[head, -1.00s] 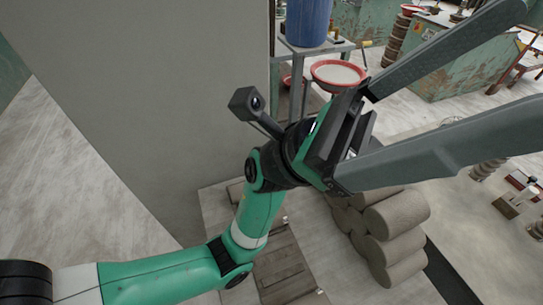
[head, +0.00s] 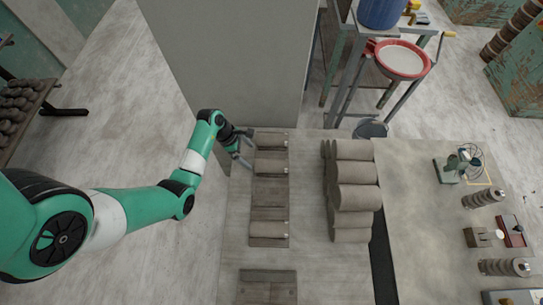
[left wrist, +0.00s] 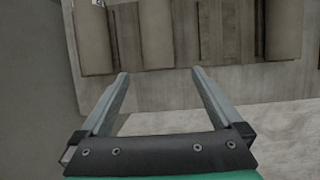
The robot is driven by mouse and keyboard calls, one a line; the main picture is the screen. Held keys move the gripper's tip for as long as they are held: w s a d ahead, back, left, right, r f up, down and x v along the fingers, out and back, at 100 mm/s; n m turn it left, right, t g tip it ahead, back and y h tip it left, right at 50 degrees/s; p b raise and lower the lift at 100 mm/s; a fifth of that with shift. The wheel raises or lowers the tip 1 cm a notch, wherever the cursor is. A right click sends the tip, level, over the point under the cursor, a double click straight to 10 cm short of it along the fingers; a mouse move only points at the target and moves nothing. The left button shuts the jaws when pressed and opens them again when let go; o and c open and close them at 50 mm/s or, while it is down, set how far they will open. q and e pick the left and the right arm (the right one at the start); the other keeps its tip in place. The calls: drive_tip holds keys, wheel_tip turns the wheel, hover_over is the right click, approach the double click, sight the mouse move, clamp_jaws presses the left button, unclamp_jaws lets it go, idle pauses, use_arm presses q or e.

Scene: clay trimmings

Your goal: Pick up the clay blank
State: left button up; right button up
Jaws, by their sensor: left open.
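Several grey-brown clay blanks lie crosswise on a slatted wooden board (head: 268,210): one at its far end (head: 271,141), one just nearer (head: 271,167), and one near its front (head: 268,230). More clay rolls (head: 355,185) are stacked to the right. My left gripper (head: 246,150) is open and empty at the board's left edge, beside the two far blanks. In the left wrist view, my open fingers (left wrist: 160,72) point at the board, with a clay blank (left wrist: 155,35) ahead between them and another (left wrist: 94,38) to the left. My right gripper is not in view.
A grey wall block (head: 220,60) stands behind the board. A metal stand holds a red-rimmed basin (head: 402,60) and a blue drum (head: 381,12). Tools and stacked discs (head: 484,198) lie on the right of the table. A bare strip separates the board from the stacked rolls.

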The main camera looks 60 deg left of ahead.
sight(258, 163)
use_arm(q)
drive_tip(key=b+x, duration=0.1)
drive_tip(key=x, duration=0.4)
drive_tip(key=shift+f+b, duration=0.1)
drive_tip(key=shift+b, duration=0.25)
drive_tip(key=shift+w+f, duration=0.15)
drive_tip(key=b+x, duration=0.2)
drive_tip(key=x, duration=0.3)
drive_tip(key=shift+a+f+b, duration=0.15)
drive_tip(key=shift+b, duration=0.15)
clamp_jaws()
